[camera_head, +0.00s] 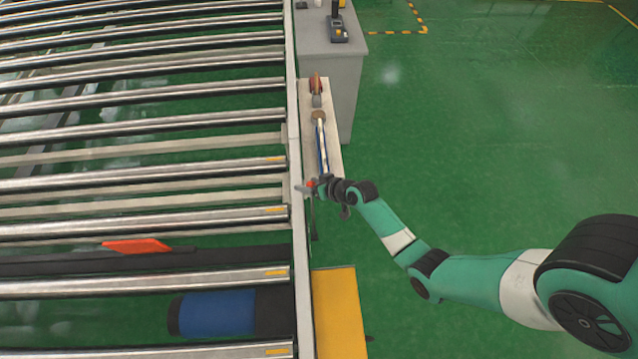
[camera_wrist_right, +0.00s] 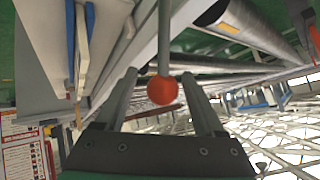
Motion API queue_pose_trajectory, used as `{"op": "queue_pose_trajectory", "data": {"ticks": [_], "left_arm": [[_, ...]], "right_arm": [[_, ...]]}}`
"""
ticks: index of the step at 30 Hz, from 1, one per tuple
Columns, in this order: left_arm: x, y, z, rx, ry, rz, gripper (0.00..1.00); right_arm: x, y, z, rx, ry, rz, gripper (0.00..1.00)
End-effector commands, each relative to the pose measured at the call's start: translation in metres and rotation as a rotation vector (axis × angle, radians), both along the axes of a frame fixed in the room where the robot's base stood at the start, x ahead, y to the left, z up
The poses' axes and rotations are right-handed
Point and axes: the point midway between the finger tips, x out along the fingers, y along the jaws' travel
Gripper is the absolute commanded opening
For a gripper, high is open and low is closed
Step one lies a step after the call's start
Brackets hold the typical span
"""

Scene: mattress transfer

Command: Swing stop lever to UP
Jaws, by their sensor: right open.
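The stop lever shows in the right wrist view as a thin grey rod (camera_wrist_right: 164,35) ending in a red ball knob (camera_wrist_right: 162,90). My right gripper (camera_wrist_right: 160,76) is open, with one finger on each side of the knob and rod. Gaps show between the fingers and the knob, so it is not clamped. In the head view the small red knob (camera_head: 310,184) shows at the tip of my right gripper (camera_head: 309,187), beside the conveyor's side rail. Most of the rod is hidden or too small there. My left gripper is not in view.
The roller conveyor's side rail (camera_head: 292,110) runs along the left. A beige plate (camera_head: 335,160) carries a blue-and-white bar (camera_head: 322,145) just beyond the gripper. A grey cabinet (camera_head: 350,75) stands behind, and a yellow panel (camera_head: 338,310) lies nearer. Green floor at right is clear.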

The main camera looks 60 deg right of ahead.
Motion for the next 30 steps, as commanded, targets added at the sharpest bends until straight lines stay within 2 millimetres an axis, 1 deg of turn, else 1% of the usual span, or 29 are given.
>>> {"op": "queue_pose_trajectory", "data": {"ticks": [1,6,9,12,16,30], "left_arm": [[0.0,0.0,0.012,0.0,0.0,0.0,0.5],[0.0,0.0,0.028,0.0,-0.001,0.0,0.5],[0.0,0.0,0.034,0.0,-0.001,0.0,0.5],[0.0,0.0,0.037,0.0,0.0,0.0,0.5],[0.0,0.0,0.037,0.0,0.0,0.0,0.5],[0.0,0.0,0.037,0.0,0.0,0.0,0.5]], "right_arm": [[-0.01,0.002,0.013,-0.001,0.0,-0.002,0.71],[-0.041,0.007,0.04,0.0,0.001,-0.003,0.71],[-0.057,0.01,0.051,0.002,0.001,-0.003,0.71],[-0.066,0.012,0.058,0.0,0.002,-0.002,0.71],[-0.071,0.013,0.061,0.0,0.001,0.0,0.71],[-0.071,0.013,0.06,0.0,0.001,0.0,0.71]]}}
